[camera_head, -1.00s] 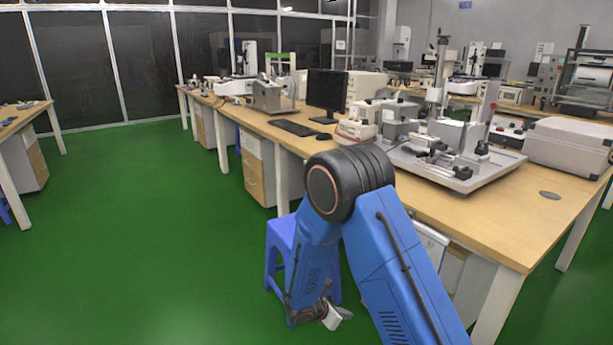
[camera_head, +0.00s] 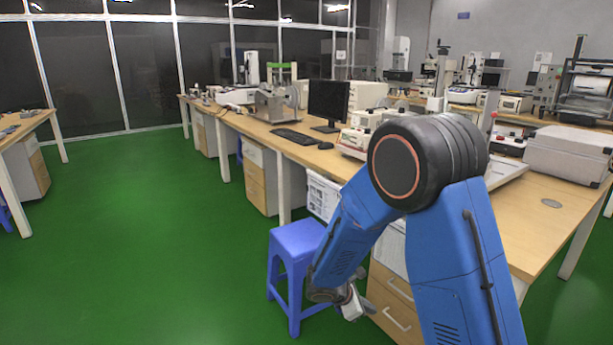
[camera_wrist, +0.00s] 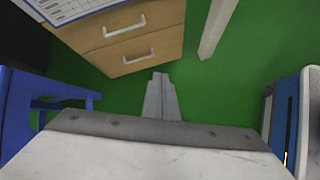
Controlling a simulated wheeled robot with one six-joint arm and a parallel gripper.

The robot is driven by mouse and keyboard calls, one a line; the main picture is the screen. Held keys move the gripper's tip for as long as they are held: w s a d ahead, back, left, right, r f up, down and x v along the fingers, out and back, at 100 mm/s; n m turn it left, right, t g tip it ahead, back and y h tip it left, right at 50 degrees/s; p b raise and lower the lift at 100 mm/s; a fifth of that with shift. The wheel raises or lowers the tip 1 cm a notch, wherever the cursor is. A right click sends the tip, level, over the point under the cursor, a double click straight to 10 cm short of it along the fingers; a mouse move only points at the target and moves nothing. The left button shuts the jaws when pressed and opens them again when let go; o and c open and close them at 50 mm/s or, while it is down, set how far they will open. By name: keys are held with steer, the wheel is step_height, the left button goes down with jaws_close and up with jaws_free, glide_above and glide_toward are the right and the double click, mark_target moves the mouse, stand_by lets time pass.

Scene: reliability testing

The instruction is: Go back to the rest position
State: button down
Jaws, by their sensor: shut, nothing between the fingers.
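My gripper (camera_head: 356,304) hangs low at the end of my folded blue arm, in front of the workbench drawers. In the wrist view my gripper (camera_wrist: 160,92) shows its two grey fingers together, with nothing between them. They point over green floor beside a wooden drawer cabinet (camera_wrist: 150,32). In the head view my arm hides part of the bench and the equipment on it.
The wooden workbench (camera_head: 540,240) carries a monitor (camera_head: 328,100), a keyboard (camera_head: 299,136) and a grey case (camera_head: 572,152). A blue stool (camera_head: 293,245) stands just left of my gripper. The green floor (camera_head: 130,240) at left is open.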

steer(key=s+d+r+m+g+y, duration=0.1)
steer(key=s+d+r+m+y, duration=0.1)
steer(key=s+d+r+m, duration=0.45)
steer(key=s+d+r+m+g+y, duration=0.1)
steer(key=s+d+r+m, duration=0.3)
steer(key=s+r, duration=0.6)
steer(key=s+r+m+t+y, duration=0.1)
steer(key=s+r+m, duration=0.3)
steer(key=s, duration=0.4)
steer(key=s+a+r+m+t+y, duration=0.1)
steer(key=s+r+m+y, duration=0.3)
steer(key=s, duration=0.4)
steer(key=shift+s+a+r+m+t, duration=0.25)
steer(key=shift+r+m+t, duration=0.25)
steer(key=shift+r, duration=0.4)
